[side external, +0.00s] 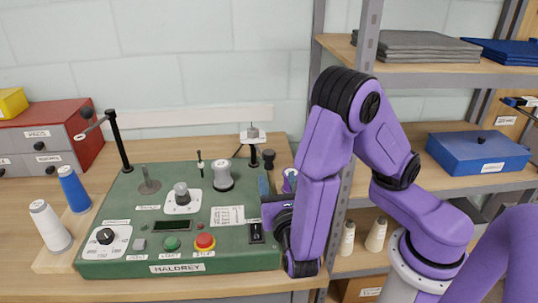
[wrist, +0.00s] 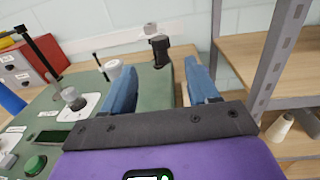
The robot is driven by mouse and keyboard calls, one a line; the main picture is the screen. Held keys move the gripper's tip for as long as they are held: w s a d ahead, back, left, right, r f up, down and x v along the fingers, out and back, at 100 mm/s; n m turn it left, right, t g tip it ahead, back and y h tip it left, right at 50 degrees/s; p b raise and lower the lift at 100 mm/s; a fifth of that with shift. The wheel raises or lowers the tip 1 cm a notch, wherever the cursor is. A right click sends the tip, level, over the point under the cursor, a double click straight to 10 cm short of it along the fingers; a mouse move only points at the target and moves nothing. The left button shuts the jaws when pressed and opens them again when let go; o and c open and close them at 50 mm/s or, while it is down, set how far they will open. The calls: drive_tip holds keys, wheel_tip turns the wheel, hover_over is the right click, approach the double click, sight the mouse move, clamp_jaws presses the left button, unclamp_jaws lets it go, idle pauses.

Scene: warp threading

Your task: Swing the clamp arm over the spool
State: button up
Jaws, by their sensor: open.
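My gripper (side external: 277,180) is over the right edge of the green machine, pointing towards its back. In the wrist view, its two blue fingers (wrist: 160,70) are apart with nothing between them. A grey-white spool (side external: 222,177) stands upright on the machine; in the wrist view it is partly hidden by the left finger. A short dark post with a pale top piece (side external: 252,133) stands behind and right of the spool, apparently the clamp. Which way the clamp arm points is unclear.
A tall black post with a side arm (side external: 119,140) rises at the machine's back left. A smaller knobbed spindle (side external: 181,194) is left of the spool. Blue (side external: 73,189) and white (side external: 49,226) cones stand at left. A grey shelf upright (side external: 345,200) is close on the right.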

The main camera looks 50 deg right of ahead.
sight(269, 158)
drive_tip(key=x, duration=1.2)
drive_tip(key=shift+s, duration=0.1)
drive_tip(key=shift+a, duration=0.1)
clamp_jaws()
